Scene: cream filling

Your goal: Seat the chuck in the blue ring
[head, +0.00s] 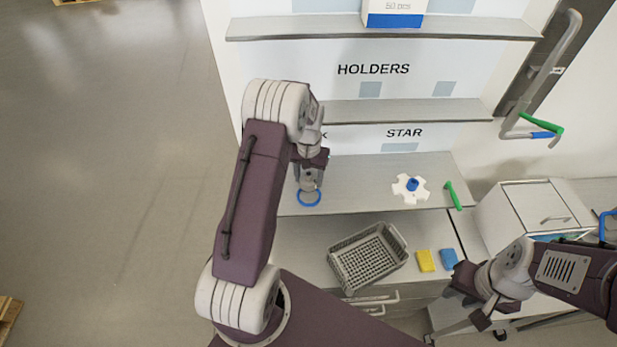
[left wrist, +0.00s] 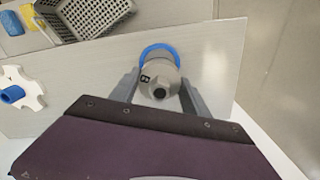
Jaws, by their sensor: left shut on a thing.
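The chuck (left wrist: 159,78) is a grey, rounded piece with a dark hole in its end. My left gripper (left wrist: 160,100) is shut on it, one finger on each side. The blue ring (head: 309,198) lies at the left part of the shelf, and in the left wrist view the ring (left wrist: 158,50) shows as an arc behind the chuck. In the head view the chuck (head: 310,181) overlaps the far side of the ring. I cannot tell whether it is in the ring or just above it. My right gripper (head: 462,293) is at the lower right, away from the shelf; its fingers are unclear.
A white star-shaped holder (head: 398,189) with a blue centre stands on the same shelf (head: 352,177). A green handle (head: 453,195) is at its right end. Below are a grey basket (head: 338,270), a yellow block (head: 425,261) and a blue block (head: 448,259).

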